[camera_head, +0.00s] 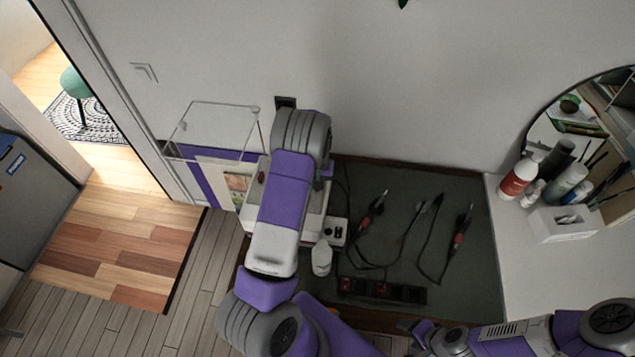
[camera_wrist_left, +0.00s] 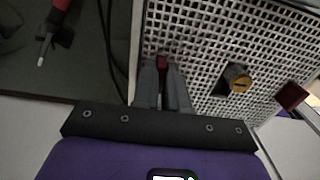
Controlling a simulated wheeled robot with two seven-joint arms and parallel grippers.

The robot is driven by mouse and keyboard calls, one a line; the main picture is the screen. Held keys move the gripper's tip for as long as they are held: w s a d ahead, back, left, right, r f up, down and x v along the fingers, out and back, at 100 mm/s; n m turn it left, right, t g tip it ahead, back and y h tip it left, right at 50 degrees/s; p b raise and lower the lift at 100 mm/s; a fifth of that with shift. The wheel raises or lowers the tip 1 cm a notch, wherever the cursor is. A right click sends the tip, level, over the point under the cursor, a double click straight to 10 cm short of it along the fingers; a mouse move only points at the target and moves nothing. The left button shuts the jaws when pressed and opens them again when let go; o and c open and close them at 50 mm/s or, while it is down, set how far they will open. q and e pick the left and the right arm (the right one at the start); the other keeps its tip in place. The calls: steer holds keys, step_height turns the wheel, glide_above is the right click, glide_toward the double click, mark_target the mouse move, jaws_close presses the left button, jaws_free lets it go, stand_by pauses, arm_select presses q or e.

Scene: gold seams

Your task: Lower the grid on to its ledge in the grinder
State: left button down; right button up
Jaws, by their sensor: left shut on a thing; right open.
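The grid (camera_wrist_left: 200,45) is a pale perforated plate filling the upper right of the left wrist view. It has a square hole with a yellow-topped post (camera_wrist_left: 240,83) showing in it, and a dark red block (camera_wrist_left: 291,96) at its right. My left gripper (camera_wrist_left: 166,72) is shut on a small dark red tab at the grid's near edge. Whether the grid touches the ledge cannot be told. In the head view, my left arm covers most of the pale grinder (camera_head: 316,205) and hides the grid and left gripper. My right gripper (camera_head: 408,328) is open and empty at the bottom right.
A clear shield (camera_head: 222,128) stands at the grinder's left. A white bottle (camera_head: 321,258) and a two-knob box (camera_head: 335,231) stand close to it. Corded red-grip tools (camera_head: 459,240) and a power strip (camera_head: 381,291) lie on the dark mat (camera_head: 400,240). A tissue box (camera_head: 562,224) is at right.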

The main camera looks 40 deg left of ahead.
arm_select(q)
steer(key=c, duration=1.1)
jaws_free()
steer(key=shift+r+p, duration=2.25)
steer(key=shift+r, duration=1.3)
